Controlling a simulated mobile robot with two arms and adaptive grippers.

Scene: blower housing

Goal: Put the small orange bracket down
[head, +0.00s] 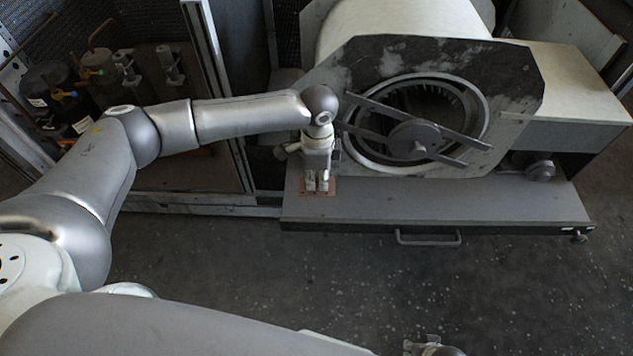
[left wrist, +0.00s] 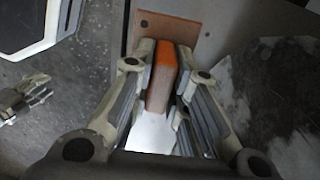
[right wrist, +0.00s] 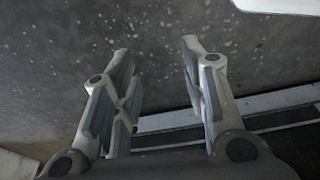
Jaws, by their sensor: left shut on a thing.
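My left gripper (head: 317,183) points down over the left end of the grey platform in front of the blower housing (head: 512,80). In the left wrist view its fingers are shut on the small orange bracket (left wrist: 160,74), a narrow block with an orange top and a browner side. A flat orange-brown patch (left wrist: 178,28) lies on the platform just beyond the fingertips; in the head view it shows around them. I cannot tell whether the bracket touches it. In the head view the bracket is hidden by the gripper. My right gripper (right wrist: 157,50) is open and empty above the floor.
The platform (head: 450,200) has a bare strip right of the patch and a handle (head: 428,239) on its front. The round opening with crossing bars (head: 415,138) stands close to the left gripper's right. A metal frame and brass-fitted cylinders (head: 70,95) stand at left.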

